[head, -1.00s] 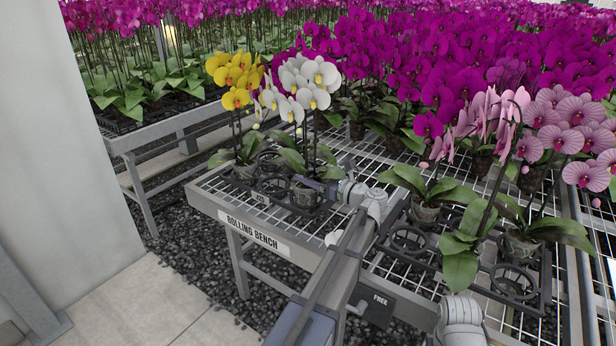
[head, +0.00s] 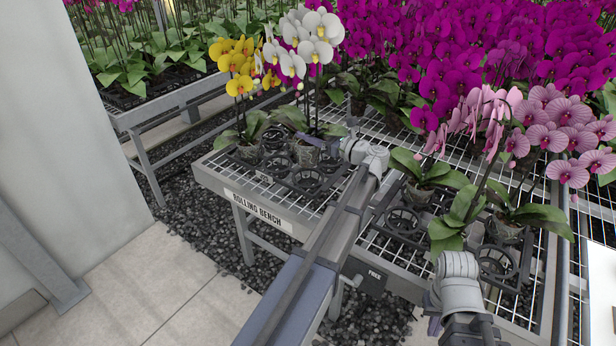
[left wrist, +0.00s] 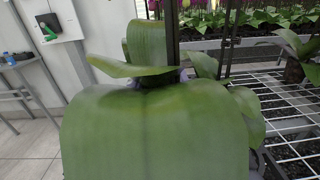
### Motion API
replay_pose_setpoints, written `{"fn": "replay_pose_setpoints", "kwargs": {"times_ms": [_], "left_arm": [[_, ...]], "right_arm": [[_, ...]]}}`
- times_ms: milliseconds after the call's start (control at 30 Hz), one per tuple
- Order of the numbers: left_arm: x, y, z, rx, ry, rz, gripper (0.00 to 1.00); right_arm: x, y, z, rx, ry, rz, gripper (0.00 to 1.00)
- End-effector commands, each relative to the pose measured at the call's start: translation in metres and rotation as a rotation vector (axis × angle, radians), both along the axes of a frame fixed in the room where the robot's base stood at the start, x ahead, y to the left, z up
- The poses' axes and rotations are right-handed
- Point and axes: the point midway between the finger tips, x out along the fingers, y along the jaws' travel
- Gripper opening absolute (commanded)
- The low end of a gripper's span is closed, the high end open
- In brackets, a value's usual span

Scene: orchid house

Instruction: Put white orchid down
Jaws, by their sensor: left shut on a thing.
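The white orchid (head: 313,40), with white blooms, green leaves and a clear pot (head: 306,155), is at the left end of the rolling bench. My left gripper (head: 328,145) is shut on it at the pot, from the right side. The pot looks raised above the black ring tray (head: 310,180); the exact gap under it is unclear. In the left wrist view its broad leaves (left wrist: 160,130) fill the middle and hide the jaws and pot. My right arm shows at the lower right in the head view, but its gripper does not.
A yellow orchid (head: 240,65) stands close on the left in the same tray. Empty rings lie in front of it. Pink orchids (head: 555,135) stand in another black tray at the right, with a sign reading FREE (head: 374,277) below. Magenta orchids (head: 420,50) crowd the back.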

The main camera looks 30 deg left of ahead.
Motion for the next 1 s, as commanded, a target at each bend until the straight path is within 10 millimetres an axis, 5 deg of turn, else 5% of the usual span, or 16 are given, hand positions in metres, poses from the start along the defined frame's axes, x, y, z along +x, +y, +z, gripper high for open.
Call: {"fn": "replay_pose_setpoints", "kwargs": {"times_ms": [267, 667, 1000], "left_arm": [[0.0, 0.0, -0.006, 0.002, 0.0, 0.0, 0.0], [0.0, 0.0, -0.06, 0.002, 0.0, 0.0, 0.0], [0.0, 0.0, -0.069, 0.002, 0.0, 0.0, 0.0]], "right_arm": [[0.0, 0.0, -0.006, 0.0, 0.0, 0.0, 0.0], [0.0, 0.0, -0.06, 0.0, 0.0, 0.0, 0.0], [0.0, 0.0, -0.069, 0.0, 0.0, 0.0, 0.0]]}}
